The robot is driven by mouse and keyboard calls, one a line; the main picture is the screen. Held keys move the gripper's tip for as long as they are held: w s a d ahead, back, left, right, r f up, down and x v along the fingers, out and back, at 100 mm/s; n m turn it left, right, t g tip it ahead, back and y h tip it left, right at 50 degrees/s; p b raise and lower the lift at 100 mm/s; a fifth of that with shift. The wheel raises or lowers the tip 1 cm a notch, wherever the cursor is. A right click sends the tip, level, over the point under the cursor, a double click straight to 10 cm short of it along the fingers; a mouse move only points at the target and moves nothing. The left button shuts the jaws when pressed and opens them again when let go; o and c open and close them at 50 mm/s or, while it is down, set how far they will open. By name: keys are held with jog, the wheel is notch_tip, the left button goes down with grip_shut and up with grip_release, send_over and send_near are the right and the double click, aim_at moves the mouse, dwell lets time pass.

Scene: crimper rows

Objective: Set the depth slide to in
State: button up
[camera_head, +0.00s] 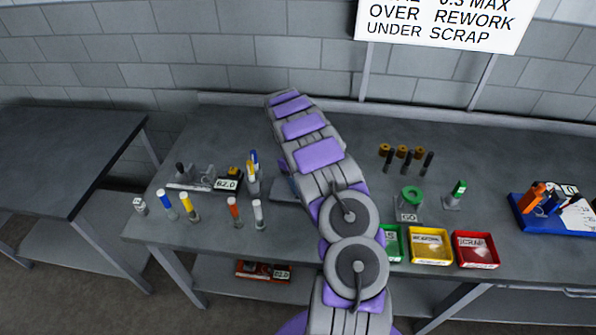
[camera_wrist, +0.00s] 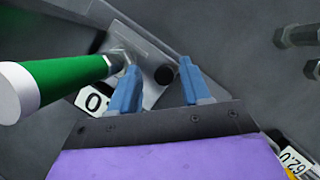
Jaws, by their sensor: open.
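My gripper (camera_wrist: 160,68) shows in the wrist view with its two blue fingers apart and nothing held. A round black knob (camera_wrist: 165,75) on a grey metal fixture (camera_wrist: 155,45) appears between the fingertips; I cannot tell whether the fingers touch it. It may be the depth slide, but its setting cannot be read. A white label (camera_wrist: 95,101) beside the fixture is partly hidden by the left finger. In the head view my arm hides the gripper and most of a fixture (camera_head: 284,189) under it.
A device with a 62.0 label (camera_head: 227,184) and several coloured-top posts stand at the bench's left. To the right are a green ring on a GO stand (camera_head: 411,196), a yellow bin (camera_head: 430,246), a red scrap bin (camera_head: 477,250) and a blue tray (camera_head: 553,215).

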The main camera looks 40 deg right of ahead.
jog(key=p+v, duration=0.7)
jog(key=v, duration=1)
jog(key=shift+w+d, duration=0.1)
